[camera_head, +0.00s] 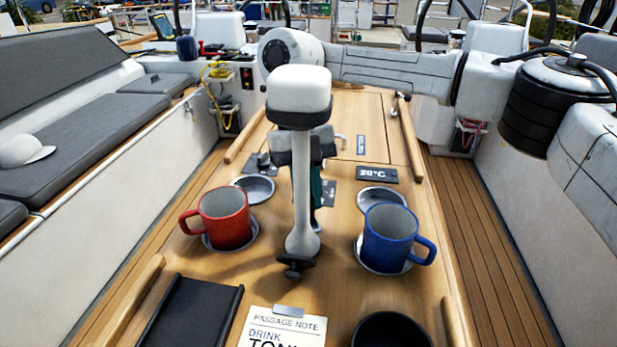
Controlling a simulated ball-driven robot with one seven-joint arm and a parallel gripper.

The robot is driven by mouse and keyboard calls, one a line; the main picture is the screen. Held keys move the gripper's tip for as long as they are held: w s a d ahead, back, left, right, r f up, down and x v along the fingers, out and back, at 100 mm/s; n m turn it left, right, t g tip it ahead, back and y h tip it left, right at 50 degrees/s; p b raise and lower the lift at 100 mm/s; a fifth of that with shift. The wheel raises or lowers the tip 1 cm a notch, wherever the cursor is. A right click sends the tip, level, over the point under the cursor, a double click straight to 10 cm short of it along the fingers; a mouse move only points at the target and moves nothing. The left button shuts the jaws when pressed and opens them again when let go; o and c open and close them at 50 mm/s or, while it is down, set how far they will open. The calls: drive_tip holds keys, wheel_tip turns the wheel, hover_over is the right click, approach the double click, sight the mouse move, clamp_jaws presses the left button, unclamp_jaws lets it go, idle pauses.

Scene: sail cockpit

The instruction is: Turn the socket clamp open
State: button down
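A white upright post (301,200) rises from the wooden table between the mugs, with a blocky white head (299,95). At its foot is a small dark cross-shaped knob (293,268); it looks like the socket clamp, but I cannot be sure. How far it is turned is too small to read. Another small dark fitting (263,160) sits behind the post, to the left.
A red mug (225,218) stands left of the post and a blue mug (389,238) right of it, both close. A black tray (192,312), a passage note (285,328) and a dark round holder (390,330) lie in front. A teal item (328,192) shows partly behind the post.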

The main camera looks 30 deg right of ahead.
drive_tip(key=n+h+p, duration=0.2)
drive_tip(key=n+p, duration=0.1)
drive_tip(key=n, duration=0.2)
drive_tip(key=shift+a+n, duration=0.15)
drive_tip(key=shift+n, duration=0.15)
drive_tip(key=n+h+p, duration=0.1)
drive_tip(key=n, duration=0.1)
drive_tip(key=n+t, duration=0.1)
drive_tip(key=n, duration=0.2)
drive_tip(key=shift+s+f+h+p, duration=0.15)
drive_tip(key=shift+h+p, duration=0.25)
drive_tip(key=shift+a, duration=0.1)
drive_tip(key=c, duration=1.3)
unclamp_jaws()
drive_tip(key=shift+o, duration=0.6)
drive_tip(key=v, duration=1.1)
